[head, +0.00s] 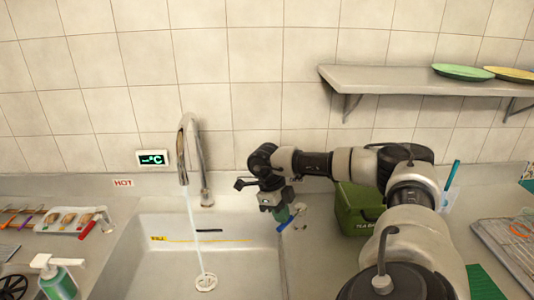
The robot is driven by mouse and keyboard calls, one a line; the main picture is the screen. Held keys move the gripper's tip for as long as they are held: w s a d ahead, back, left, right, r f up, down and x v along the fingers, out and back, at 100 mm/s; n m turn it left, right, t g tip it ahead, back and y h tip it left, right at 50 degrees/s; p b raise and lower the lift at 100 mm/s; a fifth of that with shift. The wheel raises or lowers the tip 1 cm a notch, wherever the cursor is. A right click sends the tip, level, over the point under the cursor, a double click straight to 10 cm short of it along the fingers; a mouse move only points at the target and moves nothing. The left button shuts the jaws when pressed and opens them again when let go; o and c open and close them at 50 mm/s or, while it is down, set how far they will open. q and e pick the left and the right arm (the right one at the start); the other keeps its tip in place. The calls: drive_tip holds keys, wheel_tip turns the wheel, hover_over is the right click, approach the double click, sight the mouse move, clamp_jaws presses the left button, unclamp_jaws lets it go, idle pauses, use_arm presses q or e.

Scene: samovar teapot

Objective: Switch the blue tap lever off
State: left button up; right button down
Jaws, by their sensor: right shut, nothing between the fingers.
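The blue tap lever (286,225) lies at the right edge of the sink, with a pale tap base beside it. My right gripper (278,210) is shut and empty, right above and against or very near the lever; I cannot tell if they touch. The gripper hides part of the lever. The curved metal tap (188,150) stands behind the sink, and a stream of water (194,235) runs from it into the basin. A red lever (86,228) sits on the left counter near the HOT label (123,183). My left gripper is not in view.
The sink basin (150,270) is open, with a drain (205,282). A green box (358,208) stands right of my gripper, under my right arm. A soap bottle (58,278) and a tray with spoons (65,220) are at left. A shelf (390,82) hangs above at right.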

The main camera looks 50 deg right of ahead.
drive_tip(key=shift+s+d+n+t+h+b, duration=0.2)
drive_tip(key=shift+s+n+h, duration=0.15)
drive_tip(key=shift+s+n, duration=0.9)
drive_tip(key=shift+s+d+n+t+h+b, duration=0.1)
drive_tip(key=shift+s+n+t+h, duration=0.2)
drive_tip(key=shift+s+n, duration=0.95)
drive_tip(key=shift+w+n, duration=0.2)
drive_tip(key=shift+n, duration=0.5)
drive_tip(key=shift+r, duration=0.1)
drive_tip(key=p+v, duration=0.7)
drive_tip(key=v, duration=0.2)
drive_tip(key=shift+w+r, duration=0.3)
drive_tip(key=shift+r, duration=0.05)
